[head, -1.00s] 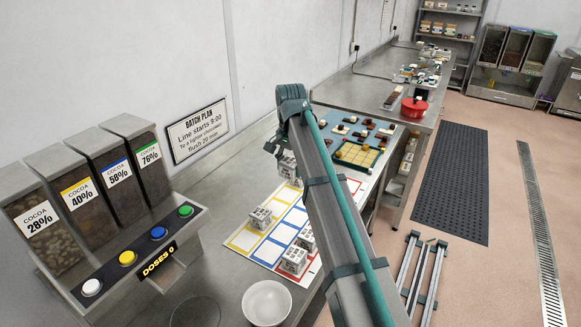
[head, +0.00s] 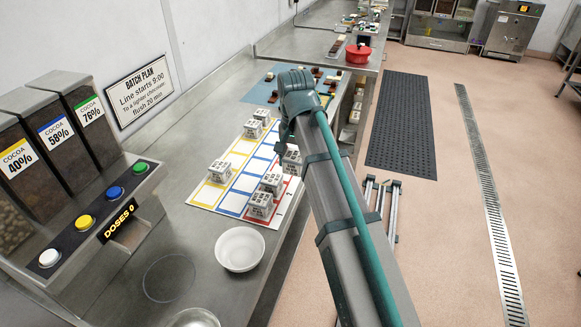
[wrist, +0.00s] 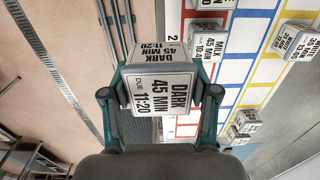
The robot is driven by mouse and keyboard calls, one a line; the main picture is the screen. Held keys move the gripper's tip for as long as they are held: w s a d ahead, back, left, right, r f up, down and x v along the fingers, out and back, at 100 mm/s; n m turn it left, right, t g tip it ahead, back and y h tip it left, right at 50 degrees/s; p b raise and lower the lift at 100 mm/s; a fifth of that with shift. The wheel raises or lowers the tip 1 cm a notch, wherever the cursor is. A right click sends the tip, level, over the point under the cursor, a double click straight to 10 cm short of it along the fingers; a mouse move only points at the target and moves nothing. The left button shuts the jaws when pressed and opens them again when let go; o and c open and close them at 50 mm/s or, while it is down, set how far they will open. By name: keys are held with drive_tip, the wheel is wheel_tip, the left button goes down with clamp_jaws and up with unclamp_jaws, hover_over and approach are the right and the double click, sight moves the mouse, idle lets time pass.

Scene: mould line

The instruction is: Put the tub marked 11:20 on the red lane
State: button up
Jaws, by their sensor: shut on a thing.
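My gripper (wrist: 160,92) is shut on a white tub (wrist: 158,95) whose lid and side read DARK 45 MIN, 11:20. In the head view this tub (head: 291,160) shows partly behind my arm, at the right side of the lane mat. The red lane (wrist: 188,118) is the mat's strip nearest the bench's front edge. Two tubs stand on it: one marked MILK 45 MIN (wrist: 206,44) and another (head: 260,205) at the near end. The held tub hangs beside or over this lane's far part; its exact height I cannot tell.
A tub marked WHITE (wrist: 298,42) stands on the yellow lane. Two more tubs (wrist: 245,125) stand close together at the mat's far end. The blue lane (head: 240,183) looks empty. A white bowl (head: 240,249) stands in front of the mat.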

drive_tip(key=w+a+f+p, duration=0.1)
drive_tip(key=w+f, duration=0.2)
drive_tip(key=w, duration=0.1)
drive_tip(key=w+a+f+p, duration=0.2)
drive_tip(key=w+f, duration=0.1)
drive_tip(key=w, duration=0.1)
drive_tip(key=w+a+f+p, duration=0.1)
drive_tip(key=w+f, duration=0.2)
drive_tip(key=w, duration=0.2)
drive_tip(key=shift+a+f, duration=0.2)
drive_tip(key=shift+f, duration=0.05)
drive_tip(key=shift+f+p, duration=1)
drive_tip(key=shift+f, duration=0.6)
drive_tip(key=shift+f, duration=0.15)
drive_tip(key=o, duration=1.2)
drive_tip(key=shift+o, duration=0.2)
wheel_tip(320, 180, up, 12)
drive_tip(key=b, duration=0.3)
drive_tip(key=shift+r+b, duration=0.2)
drive_tip(key=shift+b, duration=0.2)
